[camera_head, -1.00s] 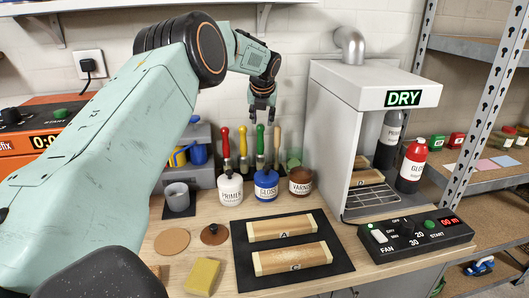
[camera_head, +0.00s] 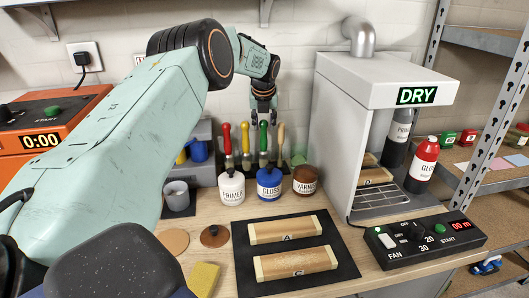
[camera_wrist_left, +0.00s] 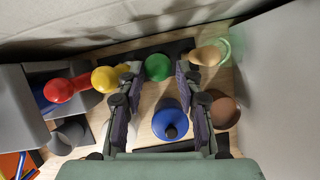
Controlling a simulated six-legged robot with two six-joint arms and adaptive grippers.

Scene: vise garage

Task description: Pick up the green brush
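The green brush (camera_head: 263,141) stands upright in a row of brushes at the back of the bench, between a yellow-handled and a bare-wood-handled one. Its round green handle end shows from above in the left wrist view (camera_wrist_left: 158,67). My left gripper (camera_head: 264,121) points down at the top of the green brush. In the left wrist view its two fingers (camera_wrist_left: 158,72) are apart, with the green handle end between them and no finger visibly touching it. The brush's lower part is partly hidden behind the jars. My right gripper is not in view.
Primer (camera_head: 231,188), gloss (camera_head: 269,185) and varnish (camera_head: 305,181) jars stand in front of the brushes. The red (camera_head: 227,140), yellow (camera_head: 245,139) and wood-handled (camera_head: 281,138) brushes are close beside. A drying cabinet (camera_head: 335,130) stands to the right.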

